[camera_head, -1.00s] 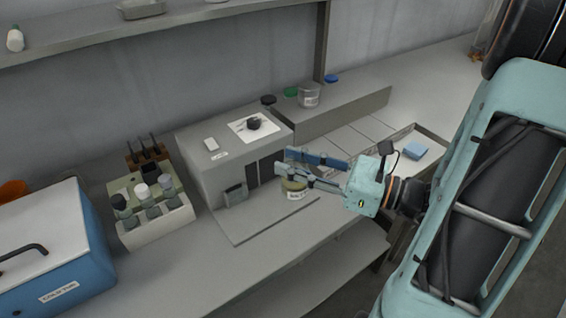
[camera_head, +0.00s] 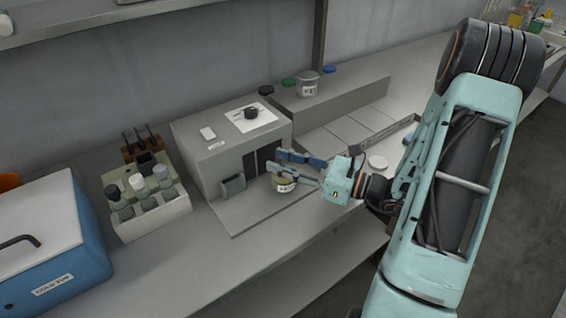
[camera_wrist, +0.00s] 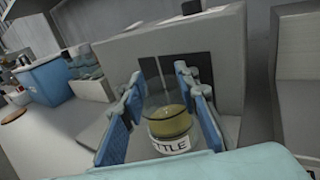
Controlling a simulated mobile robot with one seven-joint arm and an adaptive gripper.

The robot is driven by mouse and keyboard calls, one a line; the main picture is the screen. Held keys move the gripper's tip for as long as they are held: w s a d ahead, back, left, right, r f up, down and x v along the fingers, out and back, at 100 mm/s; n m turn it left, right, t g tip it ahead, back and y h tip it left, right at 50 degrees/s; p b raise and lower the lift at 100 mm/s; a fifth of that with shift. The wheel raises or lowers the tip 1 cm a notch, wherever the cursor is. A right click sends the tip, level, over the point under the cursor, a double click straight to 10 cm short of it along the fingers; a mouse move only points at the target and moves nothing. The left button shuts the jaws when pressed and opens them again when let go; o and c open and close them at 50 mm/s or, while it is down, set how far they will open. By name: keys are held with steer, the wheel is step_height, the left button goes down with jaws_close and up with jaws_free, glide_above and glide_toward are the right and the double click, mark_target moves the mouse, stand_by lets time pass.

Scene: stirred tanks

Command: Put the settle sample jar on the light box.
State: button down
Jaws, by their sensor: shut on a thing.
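The settle sample jar (camera_head: 284,185) is a clear jar with yellowish contents and a white label, of which "TTLE" shows in the wrist view (camera_wrist: 167,124). My gripper (camera_head: 277,163) is shut on it, with one blue-padded finger on each side, as the wrist view also shows (camera_wrist: 160,88). The jar looks upright, in front of a grey box (camera_head: 215,165) with a dark two-part front panel (camera_head: 262,160). This box may be the light box; its label is too small to read. The jar is over the flat grey plate (camera_head: 240,218) before the box; I cannot tell whether it touches it.
A rack of bottles (camera_head: 150,208) and a blue cold tub (camera_head: 60,245) stand left. Another labelled jar (camera_head: 308,86) and coloured lids stand on a raised ledge (camera_head: 340,100) behind. Bench front left of the plate is clear.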

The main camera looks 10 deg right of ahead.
steer(key=shift+f, duration=0.2)
steer(key=c, duration=1.5)
jaws_free()
steer(key=shift+r, duration=0.2)
steer(key=v, duration=1.2)
steer(key=shift+s, duration=0.1)
